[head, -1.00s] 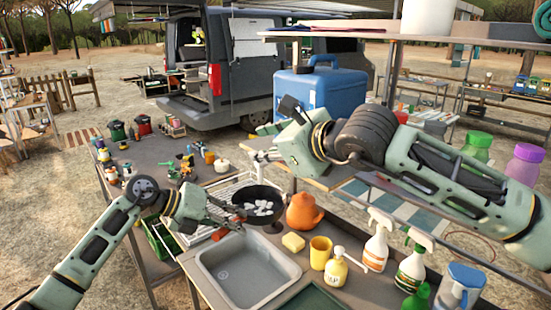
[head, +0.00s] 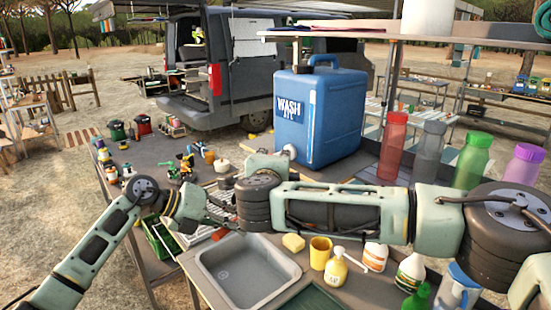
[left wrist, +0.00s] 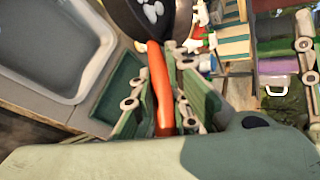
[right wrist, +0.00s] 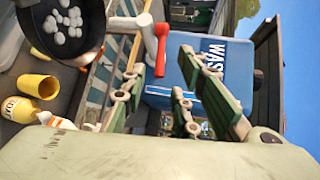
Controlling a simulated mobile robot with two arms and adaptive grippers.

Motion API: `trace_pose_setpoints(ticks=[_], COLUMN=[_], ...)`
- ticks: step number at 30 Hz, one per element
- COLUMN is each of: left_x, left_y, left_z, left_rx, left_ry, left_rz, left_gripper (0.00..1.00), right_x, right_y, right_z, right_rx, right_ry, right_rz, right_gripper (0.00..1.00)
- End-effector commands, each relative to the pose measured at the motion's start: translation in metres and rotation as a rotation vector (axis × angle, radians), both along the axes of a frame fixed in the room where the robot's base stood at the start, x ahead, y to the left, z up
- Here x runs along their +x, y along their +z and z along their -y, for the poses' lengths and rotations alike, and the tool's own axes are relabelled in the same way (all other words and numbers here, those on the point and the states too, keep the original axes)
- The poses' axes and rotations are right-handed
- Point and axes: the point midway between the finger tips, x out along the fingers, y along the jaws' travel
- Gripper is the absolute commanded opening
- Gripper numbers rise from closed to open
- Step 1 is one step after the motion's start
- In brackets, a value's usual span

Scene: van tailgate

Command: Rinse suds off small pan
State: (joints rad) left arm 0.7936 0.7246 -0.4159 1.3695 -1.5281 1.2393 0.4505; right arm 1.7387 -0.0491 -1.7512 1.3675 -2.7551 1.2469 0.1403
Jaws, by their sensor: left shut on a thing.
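The small dark pan (right wrist: 88,38) holds several white suds blobs (right wrist: 66,20). Its red-orange handle (left wrist: 158,85) is gripped by my left gripper (left wrist: 160,108); in the head view the pan is hidden behind my right arm. The blue wash jug (head: 335,125) stands on the shelf and has a white tap (right wrist: 149,32) with a red lever (right wrist: 161,50). My right gripper (right wrist: 172,95) is open, its fingers spread just short of the lever. The pan is beside the tap in the right wrist view.
A yellow sponge (head: 293,242), yellow cup (head: 320,253), yellow bottle (head: 336,268) and spray bottles (head: 410,271) stand right of the sink. Coloured bottles (head: 430,145) stand right of the jug. A green crate (head: 160,240) is left of the sink.

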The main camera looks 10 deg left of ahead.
Motion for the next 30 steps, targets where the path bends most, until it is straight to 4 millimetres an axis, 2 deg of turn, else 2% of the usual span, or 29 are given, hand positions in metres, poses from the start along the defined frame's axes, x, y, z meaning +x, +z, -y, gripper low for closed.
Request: trace_pose_setpoints(ticks=[6, 13, 19, 30], left_x=[0.000, 0.000, 0.000, 0.000], left_y=[0.002, 0.002, 0.002, 0.002], left_z=[0.000, 0.000, 0.000, 0.000], left_rx=[-0.002, -0.002, -0.002, -0.002], left_ry=[0.000, 0.000, 0.000, 0.000], left_rz=[0.004, 0.004, 0.004, 0.004], left_gripper=[0.00, 0.00, 0.00, 0.00], right_x=[0.033, 0.059, 0.069, 0.072], right_y=[-0.008, -0.013, -0.016, -0.016], right_z=[-0.004, -0.007, -0.008, -0.009], right_rx=[0.000, 0.002, 0.001, 0.002], right_ry=[-0.002, -0.001, 0.001, 0.001], right_rz=[-0.001, -0.002, -0.002, -0.002], right_gripper=[0.28, 0.28, 0.28, 0.27])
